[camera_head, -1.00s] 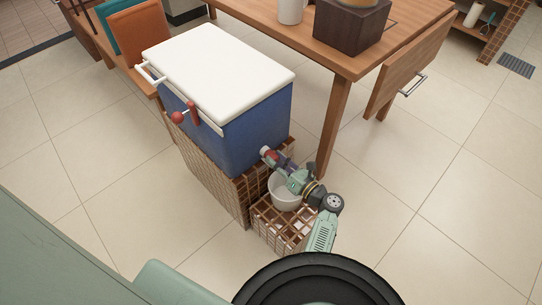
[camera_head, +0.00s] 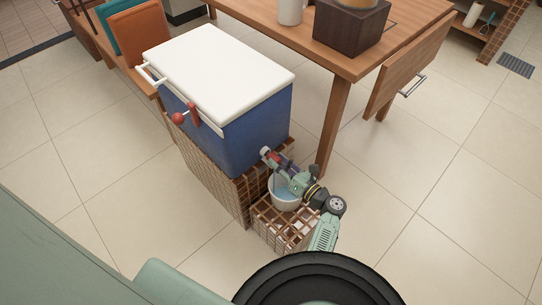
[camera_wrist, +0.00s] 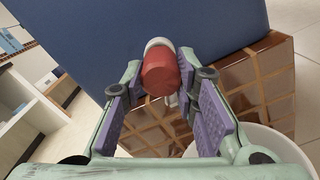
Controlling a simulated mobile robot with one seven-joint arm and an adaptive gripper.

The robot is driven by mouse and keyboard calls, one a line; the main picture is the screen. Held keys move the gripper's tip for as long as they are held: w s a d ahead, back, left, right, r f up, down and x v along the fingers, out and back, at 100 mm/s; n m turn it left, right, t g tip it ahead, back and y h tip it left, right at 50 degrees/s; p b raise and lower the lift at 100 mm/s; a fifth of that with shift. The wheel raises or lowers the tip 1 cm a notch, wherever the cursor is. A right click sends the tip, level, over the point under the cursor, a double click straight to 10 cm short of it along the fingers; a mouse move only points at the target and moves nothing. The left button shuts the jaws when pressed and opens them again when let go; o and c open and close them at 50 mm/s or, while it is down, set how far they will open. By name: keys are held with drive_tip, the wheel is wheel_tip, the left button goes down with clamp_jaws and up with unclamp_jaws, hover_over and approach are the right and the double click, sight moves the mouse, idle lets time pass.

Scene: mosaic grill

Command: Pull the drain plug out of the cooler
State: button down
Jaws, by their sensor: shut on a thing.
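The blue cooler (camera_head: 255,125) with a white lid (camera_head: 218,62) stands on a tiled ledge. A pale drain spout (camera_head: 265,151) sticks out low on its side; it also shows in the wrist view (camera_wrist: 158,43). The red drain plug (camera_wrist: 160,76) is between the purple-padded fingers of my gripper (camera_head: 276,162), which is shut on it. The plug is in line with the spout, with the spout's pale rim behind it. I cannot tell how wide any gap between them is. A white bucket (camera_head: 285,204) stands below my gripper, with bluish water inside.
The bucket sits on a lower tiled step (camera_head: 275,227). A wooden table (camera_head: 345,62) with a dark box (camera_head: 350,25) and a white mug (camera_head: 291,11) stands behind the cooler. A red-knobbed latch (camera_head: 178,118) is on the cooler's front. The floor at right is clear.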

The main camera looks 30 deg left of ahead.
sight(279, 163)
drive_tip(key=shift+d, duration=0.2)
idle(0.3)
drive_tip(key=shift+p+v, duration=0.9)
drive_tip(key=shift+v, duration=1.05)
drive_tip(key=w+d+f+m+t+h, duration=0.1)
drive_tip(key=w+d+m+t+h, duration=0.2)
drive_tip(key=d+m+t+h, duration=0.5)
drive_tip(key=w+d+f+m+t+h, duration=0.1)
drive_tip(key=w+d+m+t+h, duration=0.4)
drive_tip(key=d+h, duration=0.55)
drive_tip(key=s+f+m+g+y, duration=0.1)
drive_tip(key=s+f, duration=0.2)
drive_tip(key=s, duration=0.7)
drive_tip(key=shift+d+f, duration=0.35)
